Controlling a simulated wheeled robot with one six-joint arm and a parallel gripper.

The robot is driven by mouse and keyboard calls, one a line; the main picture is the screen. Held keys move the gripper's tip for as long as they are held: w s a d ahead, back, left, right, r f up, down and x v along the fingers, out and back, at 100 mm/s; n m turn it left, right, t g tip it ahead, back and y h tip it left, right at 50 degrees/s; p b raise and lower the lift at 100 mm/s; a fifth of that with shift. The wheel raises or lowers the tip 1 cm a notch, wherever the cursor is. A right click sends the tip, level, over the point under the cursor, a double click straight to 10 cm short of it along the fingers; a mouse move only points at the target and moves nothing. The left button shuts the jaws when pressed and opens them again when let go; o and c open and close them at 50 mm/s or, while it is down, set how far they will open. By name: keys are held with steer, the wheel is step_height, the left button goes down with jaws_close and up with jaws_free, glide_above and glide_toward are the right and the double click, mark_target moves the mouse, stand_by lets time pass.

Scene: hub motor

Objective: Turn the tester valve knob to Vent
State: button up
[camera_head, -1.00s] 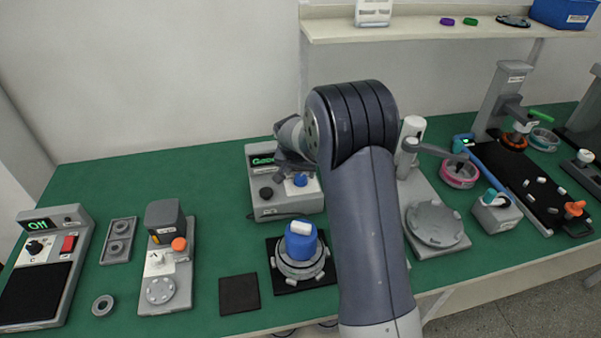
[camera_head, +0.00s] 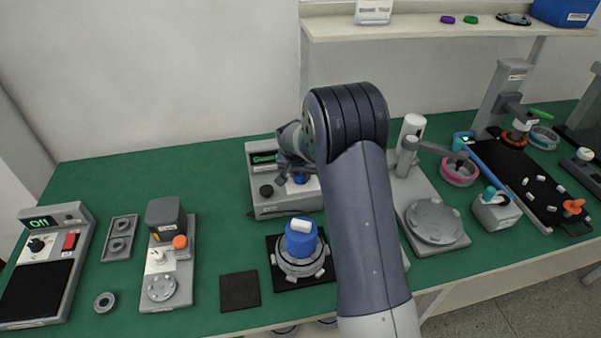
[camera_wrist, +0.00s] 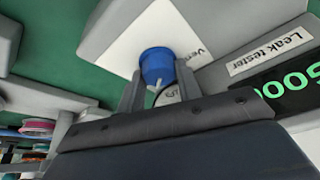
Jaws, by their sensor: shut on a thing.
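The leak tester (camera_head: 266,205) is a grey box with a green-lit display, standing near the back middle of the green table. Its blue valve knob (camera_head: 300,178) shows in the head view beside my gripper (camera_head: 289,170). In the wrist view the blue knob (camera_wrist: 156,66) sits between the two fingers of my gripper (camera_wrist: 158,82), which is shut on it. A label partly reading "Ven" lies just right of the knob, and a "Leak tester" label (camera_wrist: 270,50) is farther right. The knob's white pointer mark shows toward the gripper's palm. My arm hides the tester's right part.
A hub motor with a blue top (camera_head: 300,240) stands on a black mat in front of the tester. A black knob (camera_head: 266,191) is on the tester's left. Green table is clear behind left.

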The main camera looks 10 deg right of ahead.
steer(key=shift+c, duration=1.3)
steer(key=shift+n, duration=0.3)
steer(key=n+y+b, duration=0.1)
steer(key=n+y, duration=0.1)
steer(key=n, duration=0.2)
steer(key=shift+d+f, duration=0.1)
steer(key=shift+d, duration=0.05)
steer(key=n+y+b, duration=0.1)
steer(key=n+b, duration=0.2)
steer(key=shift+n+y+b, duration=0.5)
steer(key=shift+n+b, duration=0.45)
steer(key=shift+n, duration=0.45)
